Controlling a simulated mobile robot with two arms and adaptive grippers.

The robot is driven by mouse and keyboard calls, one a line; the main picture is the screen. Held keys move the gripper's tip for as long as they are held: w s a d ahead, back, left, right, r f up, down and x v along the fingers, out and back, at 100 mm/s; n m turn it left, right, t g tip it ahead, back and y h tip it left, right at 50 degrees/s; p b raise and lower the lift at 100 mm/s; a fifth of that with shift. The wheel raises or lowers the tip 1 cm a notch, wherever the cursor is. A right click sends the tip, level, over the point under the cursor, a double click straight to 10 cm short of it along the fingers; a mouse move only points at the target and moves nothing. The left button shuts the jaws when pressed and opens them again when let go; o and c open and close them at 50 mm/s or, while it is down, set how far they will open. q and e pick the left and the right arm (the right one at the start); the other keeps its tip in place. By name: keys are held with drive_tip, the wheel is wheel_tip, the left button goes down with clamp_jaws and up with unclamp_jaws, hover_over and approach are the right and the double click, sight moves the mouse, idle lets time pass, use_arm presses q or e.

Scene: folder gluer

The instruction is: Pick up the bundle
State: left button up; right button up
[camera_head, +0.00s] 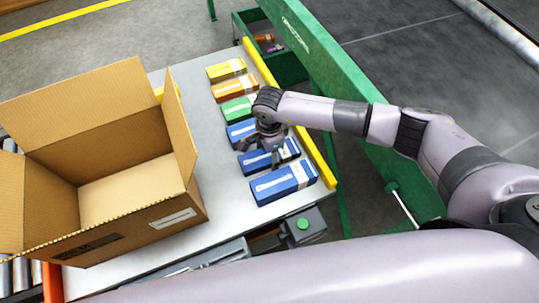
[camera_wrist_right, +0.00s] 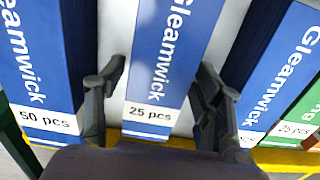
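Several bundles lie in a row on the grey table. A blue bundle (camera_head: 289,148) is partly hidden under my right gripper (camera_head: 264,146). In the right wrist view this blue bundle (camera_wrist_right: 167,60) reads "Gleamwick" and "25 pcs". My right gripper (camera_wrist_right: 160,88) is open, with one finger on each side of it; whether the fingers touch it I cannot tell. A blue bundle marked "50 pcs" (camera_wrist_right: 38,70) lies to the left, nearest the table's front in the head view (camera_head: 283,184). Another blue bundle (camera_wrist_right: 268,70) lies to the right. My left gripper is not in view.
An open cardboard box (camera_head: 150,222) stands on the table's left. Green (camera_head: 238,109), orange (camera_head: 234,88) and yellow (camera_head: 226,69) bundles lie farther back. A yellow rail (camera_head: 318,160) edges the table's right, beside a green beam (camera_head: 330,50) and green bin (camera_head: 290,68).

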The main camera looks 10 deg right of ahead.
drive_tip(key=c, duration=1)
